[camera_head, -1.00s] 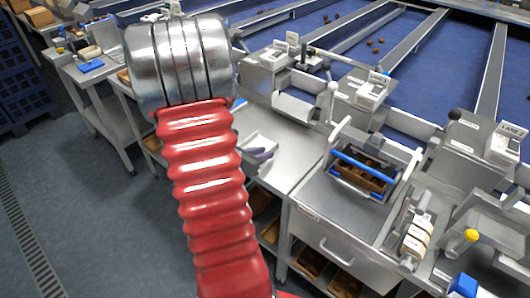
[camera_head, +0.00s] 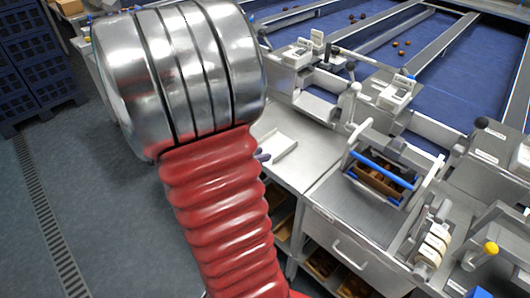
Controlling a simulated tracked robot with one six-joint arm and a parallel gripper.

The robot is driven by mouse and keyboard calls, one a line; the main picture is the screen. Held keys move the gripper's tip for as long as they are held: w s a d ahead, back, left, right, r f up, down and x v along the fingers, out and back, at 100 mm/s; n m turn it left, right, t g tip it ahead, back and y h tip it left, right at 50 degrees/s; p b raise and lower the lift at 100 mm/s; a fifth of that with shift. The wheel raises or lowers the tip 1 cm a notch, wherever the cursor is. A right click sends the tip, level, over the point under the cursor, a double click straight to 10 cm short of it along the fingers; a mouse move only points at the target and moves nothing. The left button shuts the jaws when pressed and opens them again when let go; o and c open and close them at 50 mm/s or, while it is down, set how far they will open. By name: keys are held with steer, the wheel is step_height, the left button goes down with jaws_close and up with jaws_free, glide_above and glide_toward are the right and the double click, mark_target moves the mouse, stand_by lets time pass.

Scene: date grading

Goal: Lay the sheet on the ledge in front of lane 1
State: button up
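My arm's silver joint and red ribbed sleeve fill the left-centre of the head view. My gripper is out of the picture, so whether it holds anything cannot be seen. I cannot make out the sheet. Blue lanes (camera_head: 455,105) run away at the back right, split by grey rails. No lane number can be read now, so I cannot tell which is lane 1 or pick out its ledge. Small white label stands (camera_head: 396,94) sit along the front of the lanes.
A steel bench (camera_head: 305,165) holds a shallow white tray (camera_head: 285,147) and a purple item partly behind my arm. Right of it stands a blue-handled carrier (camera_head: 378,178) with brown contents. Blue crates (camera_head: 38,80) stand at the left. The floor (camera_head: 110,225) is clear at lower left.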

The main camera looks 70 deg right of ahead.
stand_by(0.6)
steer(key=shift+w, duration=0.1)
steer(key=w+a+r+m+t+y, duration=0.3)
steer(key=w+a+r+m, duration=0.1)
steer(key=a, duration=0.9)
steer(key=w+a+r+m+t+y, duration=0.4)
steer(key=a+r+m, duration=0.1)
steer(key=a, duration=0.9)
steer(key=w+a+r+m+t+y, duration=0.3)
steer(key=w+a+r+m+y, duration=0.1)
steer(key=a, duration=1)
steer(key=shift+a+r, duration=0.15)
steer(key=shift+o, duration=0.5)
